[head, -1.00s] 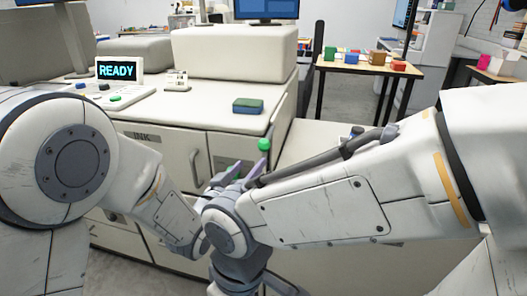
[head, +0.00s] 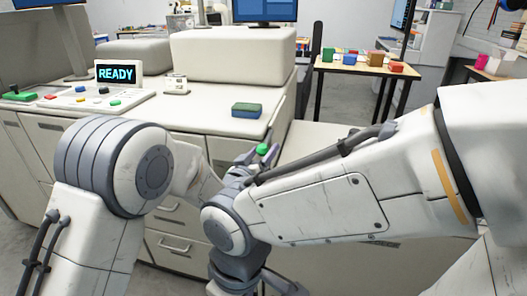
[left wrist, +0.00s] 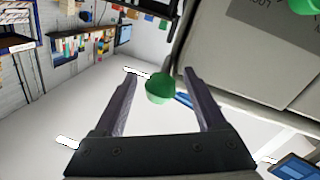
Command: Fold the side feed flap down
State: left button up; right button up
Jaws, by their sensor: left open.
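A round green knob (head: 262,149) shows at the right side of the white machine (head: 215,116). My left gripper (head: 257,156) is open at this knob. In the left wrist view the green knob (left wrist: 160,88) lies between the spread fingertips of my left gripper (left wrist: 157,78), with gaps on both sides; I see no grip on it. The side feed flap's outline and angle are hard to make out; my arms hide much of the machine's side. My right arm crosses in front from the right, and its gripper is outside the picture.
A green-and-blue block (head: 247,110) lies on the machine top, near a READY screen (head: 116,73) and buttons. A wooden table (head: 366,68) with coloured blocks stands behind right. A pale surface (head: 325,143) lies right of the machine. My right forearm is close to my left gripper.

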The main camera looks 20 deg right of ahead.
pick_arm(q)
jog(key=shift+c, duration=0.2)
grip_shut()
dwell(1.1)
